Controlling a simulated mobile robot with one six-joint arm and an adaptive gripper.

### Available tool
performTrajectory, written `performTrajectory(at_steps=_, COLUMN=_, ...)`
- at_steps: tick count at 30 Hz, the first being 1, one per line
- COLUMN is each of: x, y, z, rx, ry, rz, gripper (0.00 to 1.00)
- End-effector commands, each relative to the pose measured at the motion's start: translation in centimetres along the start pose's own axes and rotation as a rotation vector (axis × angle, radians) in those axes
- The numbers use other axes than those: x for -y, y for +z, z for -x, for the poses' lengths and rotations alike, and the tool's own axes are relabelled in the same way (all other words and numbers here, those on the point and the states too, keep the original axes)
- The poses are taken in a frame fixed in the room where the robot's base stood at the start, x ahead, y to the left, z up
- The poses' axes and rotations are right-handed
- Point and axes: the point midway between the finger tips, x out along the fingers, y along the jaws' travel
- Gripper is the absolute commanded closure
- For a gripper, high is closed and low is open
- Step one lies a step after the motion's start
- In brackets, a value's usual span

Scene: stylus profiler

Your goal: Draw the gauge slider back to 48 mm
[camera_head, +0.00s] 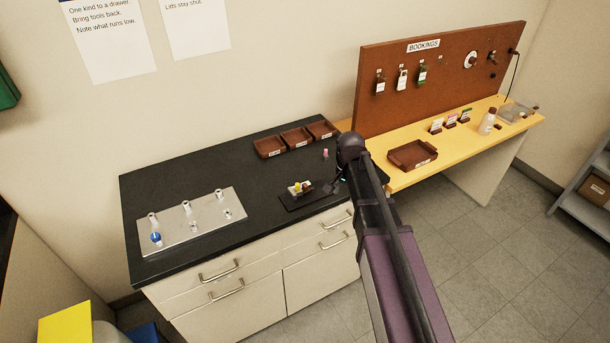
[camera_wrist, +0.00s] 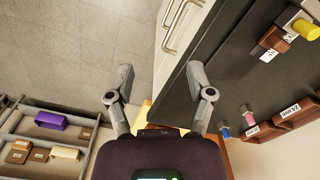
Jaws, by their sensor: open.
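A small device with a yellow knob (camera_head: 297,187) stands on a black base (camera_head: 312,200) near the front right of the dark bench top. It looks like the gauge with its slider, but no scale or millimetre reading is legible. In the wrist view the yellow knob (camera_wrist: 306,30) is at the upper right, beside a brown block with a white label (camera_wrist: 273,40). My gripper (camera_head: 336,187) is just right of the device in the head view. In the wrist view my gripper (camera_wrist: 160,82) has its fingers spread and empty, apart from the device, over the bench's front edge.
Three brown trays (camera_head: 296,137) and a pink-topped piece (camera_head: 325,153) are at the back of the bench. A blue-topped piece (camera_wrist: 224,131) shows in the wrist view. A metal plate with posts (camera_head: 190,222) lies left. A yellow table (camera_head: 470,135) adjoins right.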

Motion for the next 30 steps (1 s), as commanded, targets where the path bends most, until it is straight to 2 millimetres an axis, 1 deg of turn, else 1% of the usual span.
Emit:
performTrajectory(at_steps=1, x=2.8, y=-1.0, z=1.9, rx=0.000, ry=0.000, rz=-0.047, gripper=0.31)
performTrajectory(at_steps=6, x=9.4, y=-1.7, z=4.7, rx=0.000, ry=0.000, rz=-0.227, gripper=0.31)
performTrajectory(at_steps=9, x=12.5, y=-1.8, z=5.8, rx=0.000, ry=0.000, rz=-0.314, gripper=0.31)
performTrajectory(at_steps=12, x=14.6, y=-1.8, z=6.6, rx=0.000, ry=0.000, rz=-0.378, gripper=0.31)
performTrajectory(at_steps=15, x=15.8, y=-1.6, z=6.9, rx=0.000, ry=0.000, rz=-0.417, gripper=0.31)
performTrajectory(at_steps=18, x=16.2, y=-1.5, z=7.0, rx=0.000, ry=0.000, rz=-0.435, gripper=0.31)
performTrajectory(at_steps=30, x=16.2, y=-1.5, z=6.8, rx=0.000, ry=0.000, rz=-0.436, gripper=0.31)
